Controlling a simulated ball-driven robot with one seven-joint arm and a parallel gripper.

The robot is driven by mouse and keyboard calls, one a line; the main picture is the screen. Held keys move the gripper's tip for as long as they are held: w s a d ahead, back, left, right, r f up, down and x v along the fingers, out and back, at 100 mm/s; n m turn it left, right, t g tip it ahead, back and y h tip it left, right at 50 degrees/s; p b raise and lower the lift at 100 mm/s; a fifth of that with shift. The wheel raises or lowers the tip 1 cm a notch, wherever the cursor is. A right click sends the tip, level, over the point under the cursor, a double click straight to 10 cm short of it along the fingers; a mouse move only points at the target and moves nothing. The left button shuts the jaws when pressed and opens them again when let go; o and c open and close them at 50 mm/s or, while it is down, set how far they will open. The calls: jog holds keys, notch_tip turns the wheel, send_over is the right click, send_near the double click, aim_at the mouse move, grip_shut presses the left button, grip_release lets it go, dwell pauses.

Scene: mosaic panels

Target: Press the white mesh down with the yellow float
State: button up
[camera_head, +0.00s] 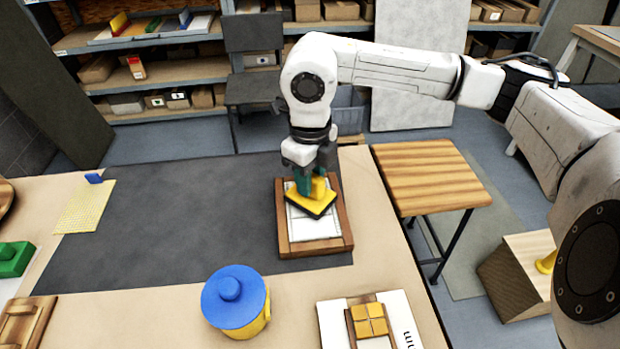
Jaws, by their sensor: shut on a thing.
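The yellow float (311,203) is a flat yellow pad with a dark underside and a yellow grip block. My gripper (312,186) is shut on that block from above. The float lies over a white panel (312,227) inside a wooden frame (338,243) on the dark mat. The white mesh itself cannot be told apart from the white surface at this size. A separate yellowish mesh sheet (84,208) lies at the left of the table.
A yellow pot with a blue lid (232,296) stands at the front. A tray of yellow tiles (370,322) lies front right. A green block (14,259) is far left. The dark mat (170,215) is clear left of the frame. A wooden stool (432,176) stands right.

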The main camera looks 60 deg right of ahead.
jog(key=shift+r+p, duration=0.9)
jog(key=shift+r, duration=1.9)
jog(key=shift+d, duration=0.1)
